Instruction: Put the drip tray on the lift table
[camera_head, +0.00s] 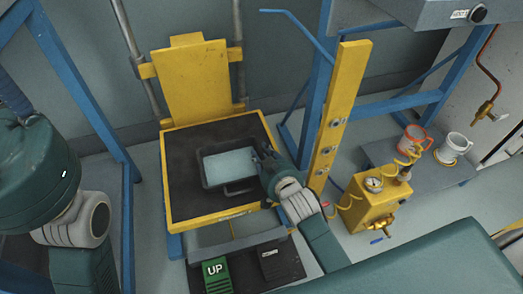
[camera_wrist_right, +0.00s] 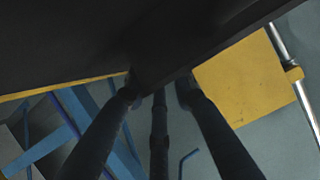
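The drip tray (camera_head: 206,171) is a dark rectangular tray with a pale, glossy inside. It is level over the black top of the yellow-rimmed lift table (camera_head: 183,206); I cannot tell whether it touches the top. My right gripper (camera_head: 266,158) is at the tray's right side. In the right wrist view its dark fingers (camera_wrist_right: 158,88) close around the edge of a large dark shape, which looks like the tray. Their tips are partly hidden. My left arm is at the left edge of the head view, and its gripper is out of view.
A yellow back plate (camera_head: 195,80) stands behind the table. A yellow post (camera_head: 338,115) and blue frame are close to my right arm. A yellow pump box (camera_head: 372,203), an orange mug (camera_head: 414,140) and a white mug (camera_head: 454,147) are at right. A green UP pedal (camera_head: 216,274) is in front.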

